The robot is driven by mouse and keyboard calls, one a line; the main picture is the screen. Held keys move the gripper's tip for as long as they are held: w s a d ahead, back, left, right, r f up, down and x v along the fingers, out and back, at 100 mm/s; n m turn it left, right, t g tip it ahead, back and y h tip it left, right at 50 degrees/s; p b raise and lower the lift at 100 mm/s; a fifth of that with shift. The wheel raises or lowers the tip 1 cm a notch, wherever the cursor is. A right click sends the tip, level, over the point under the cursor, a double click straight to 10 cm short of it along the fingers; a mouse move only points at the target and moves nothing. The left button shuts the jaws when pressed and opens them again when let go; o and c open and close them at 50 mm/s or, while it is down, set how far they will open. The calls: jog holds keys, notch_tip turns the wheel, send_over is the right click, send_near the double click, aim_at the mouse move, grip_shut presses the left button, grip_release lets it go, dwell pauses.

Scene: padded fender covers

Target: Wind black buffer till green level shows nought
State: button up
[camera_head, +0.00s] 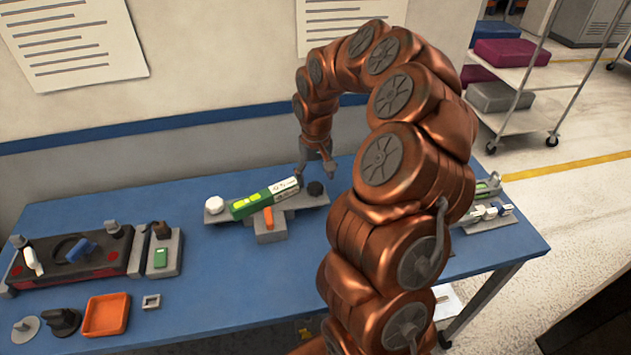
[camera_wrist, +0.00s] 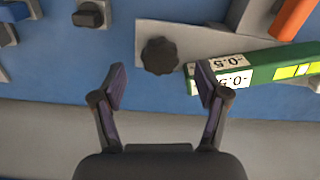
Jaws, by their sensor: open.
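The green level (camera_head: 262,201) lies on a grey fixture (camera_head: 225,214) on the blue table. In the wrist view the green level (camera_wrist: 258,67) shows white labels reading -0.5 and a yellow-green window; I cannot make out a bubble. The black buffer (camera_head: 315,188), a lobed knob, sits by the level's right end. In the wrist view the black buffer (camera_wrist: 160,56) is just ahead of my gripper (camera_wrist: 161,82), centred between the open, empty fingers. The right fingertip overlaps the level's end in the picture; contact is unclear. My gripper (camera_head: 317,172) also shows above the fixture in the head view.
A white knob (camera_head: 214,205) and an orange part (camera_head: 268,217) are on the same fixture. An orange tray (camera_head: 106,314) and a black device (camera_head: 75,258) stand at left. Another fixture (camera_head: 490,213) is at right, partly behind my arm. The wall rises close behind the table.

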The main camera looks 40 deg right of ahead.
aim_at(316, 186)
jog(key=shift+f+p, duration=0.45)
jog(key=shift+f, duration=1.3)
jog(key=c, duration=1.2)
jog(key=shift+o, duration=0.2)
jog(key=shift+n+b, duration=0.4)
jog(key=shift+b, duration=0.05)
jog(key=shift+f+n+b, duration=0.1)
jog(key=shift+n+b, duration=0.75)
jog(key=shift+n, duration=0.05)
jog(key=n+b, duration=0.2)
jog(key=n, duration=0.3)
jog(key=shift+r+b, duration=0.2)
jog(key=shift+b, duration=0.1)
